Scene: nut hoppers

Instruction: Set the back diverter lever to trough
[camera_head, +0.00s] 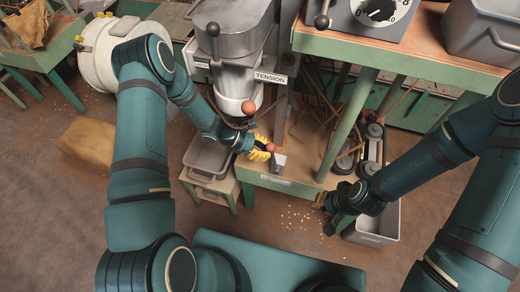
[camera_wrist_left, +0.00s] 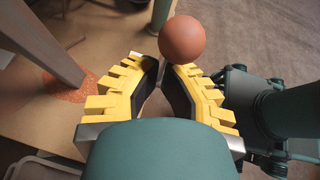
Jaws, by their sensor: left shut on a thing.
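My left gripper (camera_head: 262,150) is at the front of the green stand below the hopper. It is shut on a lever with a red-brown ball knob (camera_head: 270,147). In the left wrist view the ball (camera_wrist_left: 183,40) shows just past the yellow fingertips (camera_wrist_left: 165,62); the part between the pads is hidden. A second red ball knob (camera_head: 248,107) is higher, by the white hopper spout (camera_head: 235,85). I cannot tell for sure which lever is the back one. My right gripper (camera_head: 332,208) hangs right of the stand, near a grey bin; its jaws are unclear.
A grey metal bin (camera_head: 210,155) sits on a small stool under the spout, left of the gripper. Another grey bin (camera_head: 375,232) stands on the floor at the right. A green table leg (camera_head: 347,125) stands between the arms. Nuts lie scattered on the floor.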

